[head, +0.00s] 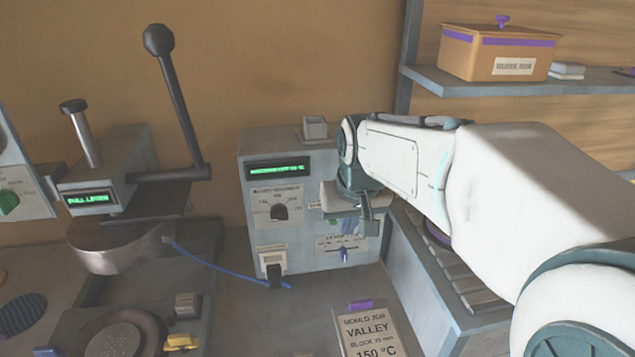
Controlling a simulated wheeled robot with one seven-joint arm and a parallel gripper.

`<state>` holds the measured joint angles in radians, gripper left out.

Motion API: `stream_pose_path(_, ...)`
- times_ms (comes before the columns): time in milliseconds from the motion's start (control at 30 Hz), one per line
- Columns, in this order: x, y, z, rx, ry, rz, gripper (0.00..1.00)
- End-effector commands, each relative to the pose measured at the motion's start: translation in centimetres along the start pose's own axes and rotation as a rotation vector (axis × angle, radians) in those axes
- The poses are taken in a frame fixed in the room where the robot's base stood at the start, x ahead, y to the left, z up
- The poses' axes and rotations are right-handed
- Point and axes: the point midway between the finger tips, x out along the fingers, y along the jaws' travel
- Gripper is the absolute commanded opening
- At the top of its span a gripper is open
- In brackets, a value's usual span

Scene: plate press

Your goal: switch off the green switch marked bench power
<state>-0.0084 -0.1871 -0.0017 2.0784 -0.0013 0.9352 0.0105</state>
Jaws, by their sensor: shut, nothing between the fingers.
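The grey control box (252,215) stands at the back middle with a green-lit display, a black dial and a small blue lever. No label reading bench power is legible. A green knob (8,202) shows on a pale panel at the left edge, partly cut off by the frame; I cannot tell whether it is the switch. A tiny green spot (333,222) also shows on the box face, beside my gripper. My gripper (368,226) is shut and empty, pointing down in front of the box's right side. It hides part of the box's face, and contact is unclear.
A press with a long black lever (180,110) stands at left, and a blue cable (222,270) runs to the box's lower left. A job card (368,335) lies in front. A lidded box (495,50) sits on the shelf at upper right.

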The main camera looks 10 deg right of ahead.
Motion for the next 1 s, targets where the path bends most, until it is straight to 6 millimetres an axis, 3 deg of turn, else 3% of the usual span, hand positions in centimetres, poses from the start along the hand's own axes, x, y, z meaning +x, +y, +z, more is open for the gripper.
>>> stream_pose_path(33,-0.7,0.0,-2.4,-0.001,0.006,0.0,0.0)
stream_pose_path(100,-1.1,0.0,-4.8,-0.002,0.015,0.001,0.0)
stream_pose_path(300,-1.4,0.1,-8.5,-0.004,0.032,0.001,0.0)
stream_pose_path(767,-0.9,0.1,-8.9,-0.004,0.032,0.001,0.0)
stream_pose_path(1000,2.5,0.1,-8.9,-0.003,0.028,0.001,0.0)
